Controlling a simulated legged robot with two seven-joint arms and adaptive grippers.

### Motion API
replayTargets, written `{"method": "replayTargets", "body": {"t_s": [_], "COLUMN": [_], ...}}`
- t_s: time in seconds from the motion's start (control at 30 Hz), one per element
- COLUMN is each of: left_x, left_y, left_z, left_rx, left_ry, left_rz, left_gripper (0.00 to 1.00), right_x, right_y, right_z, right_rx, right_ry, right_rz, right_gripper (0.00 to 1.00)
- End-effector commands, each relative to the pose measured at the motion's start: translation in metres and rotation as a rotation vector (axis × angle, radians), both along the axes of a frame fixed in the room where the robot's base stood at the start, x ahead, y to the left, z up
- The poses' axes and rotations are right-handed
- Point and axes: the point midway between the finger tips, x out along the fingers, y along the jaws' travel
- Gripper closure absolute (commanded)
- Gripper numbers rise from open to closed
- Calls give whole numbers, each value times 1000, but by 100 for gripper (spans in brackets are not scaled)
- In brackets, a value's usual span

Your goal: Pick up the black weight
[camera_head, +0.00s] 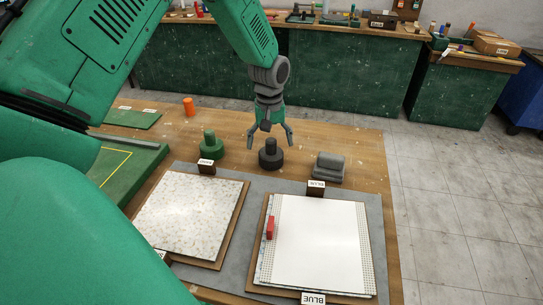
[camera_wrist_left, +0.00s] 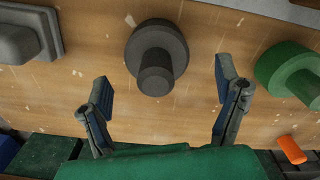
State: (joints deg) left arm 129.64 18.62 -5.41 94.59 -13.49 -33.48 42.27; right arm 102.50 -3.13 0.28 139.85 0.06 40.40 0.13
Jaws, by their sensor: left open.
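The black weight (camera_head: 271,156) stands upright on the wooden table, a wide round base with a narrower knob on top. My left gripper (camera_head: 270,138) is open above it, fingers spread to either side of the knob. In the left wrist view the black weight (camera_wrist_left: 157,55) lies between and beyond the two open fingertips (camera_wrist_left: 162,80), with gaps on both sides. The fingers do not appear to touch it. My right gripper is in neither view.
A green weight (camera_head: 211,147) stands left of the black one, and a grey block (camera_head: 329,167) stands to its right. An orange cylinder (camera_head: 189,106) is farther back. A speckled panel (camera_head: 190,215) and a white panel (camera_head: 318,245) lie in front on a grey mat.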

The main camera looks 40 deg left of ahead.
Motion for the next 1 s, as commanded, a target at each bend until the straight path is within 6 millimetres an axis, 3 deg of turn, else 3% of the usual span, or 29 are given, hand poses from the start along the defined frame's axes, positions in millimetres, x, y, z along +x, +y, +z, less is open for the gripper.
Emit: {"method": "replayTargets", "body": {"t_s": [0.33,0.63,0.67,0.87,1.0], "left_x": [2,1,1,2,2], "left_y": [-2,-1,-1,-1,-2], "left_z": [-45,-52,-52,-52,-51], "left_rx": [1,1,1,1,2], "left_ry": [2,-1,-1,0,-1], "left_rz": [-1,-2,-2,-2,-2], "left_gripper": [16,16,19,90,93], "right_x": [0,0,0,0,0], "right_y": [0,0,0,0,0], "right_z": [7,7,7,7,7], "right_rx": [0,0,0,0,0], "right_ry": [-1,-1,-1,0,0], "right_rz": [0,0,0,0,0], "right_gripper": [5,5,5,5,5]}}
